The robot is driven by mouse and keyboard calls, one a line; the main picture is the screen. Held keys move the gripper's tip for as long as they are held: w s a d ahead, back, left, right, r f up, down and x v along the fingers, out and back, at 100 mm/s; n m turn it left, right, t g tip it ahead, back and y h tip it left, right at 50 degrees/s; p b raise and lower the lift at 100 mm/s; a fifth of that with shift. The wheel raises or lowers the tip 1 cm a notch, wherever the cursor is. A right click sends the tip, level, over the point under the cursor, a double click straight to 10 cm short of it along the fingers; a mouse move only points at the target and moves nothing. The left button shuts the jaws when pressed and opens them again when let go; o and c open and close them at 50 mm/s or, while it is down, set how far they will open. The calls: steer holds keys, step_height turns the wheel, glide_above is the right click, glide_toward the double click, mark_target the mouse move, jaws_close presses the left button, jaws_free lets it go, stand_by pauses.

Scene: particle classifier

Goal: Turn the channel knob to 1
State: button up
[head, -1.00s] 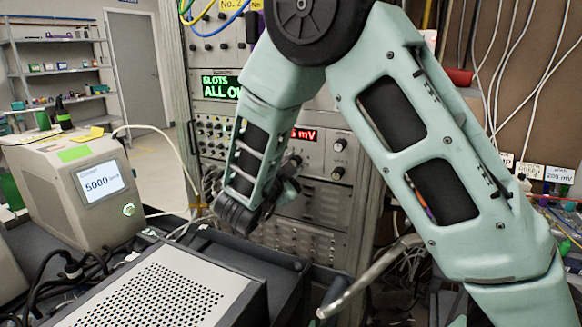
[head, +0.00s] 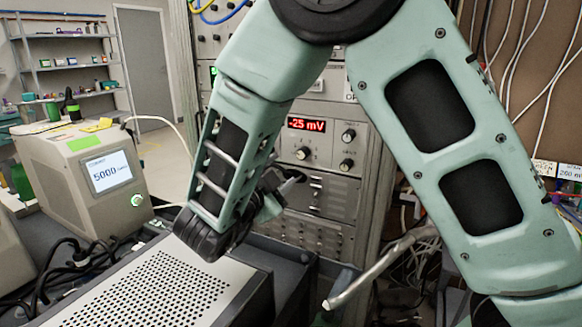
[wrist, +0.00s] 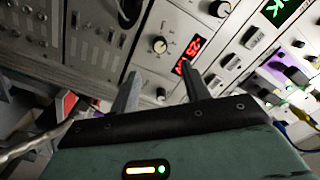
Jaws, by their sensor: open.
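An instrument panel (head: 325,148) in the rack has a red display (head: 306,124) reading -25 mV. A dial knob (head: 303,153) sits below the display, with two smaller knobs, an upper (head: 348,135) and a lower (head: 346,165), to its right. I cannot read which is the channel knob.
A dark box with a perforated top (head: 160,285) lies below my arm. A beige device (head: 85,170) with a screen showing 5000 stands at left. A bent metal tube (head: 375,268) and hanging cables are at right. Coloured plugs (wrist: 295,75) show in the wrist view.

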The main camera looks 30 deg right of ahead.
steer(key=v, duration=0.7)
steer(key=shift+b, duration=0.35)
steer(key=shift+a, duration=0.1)
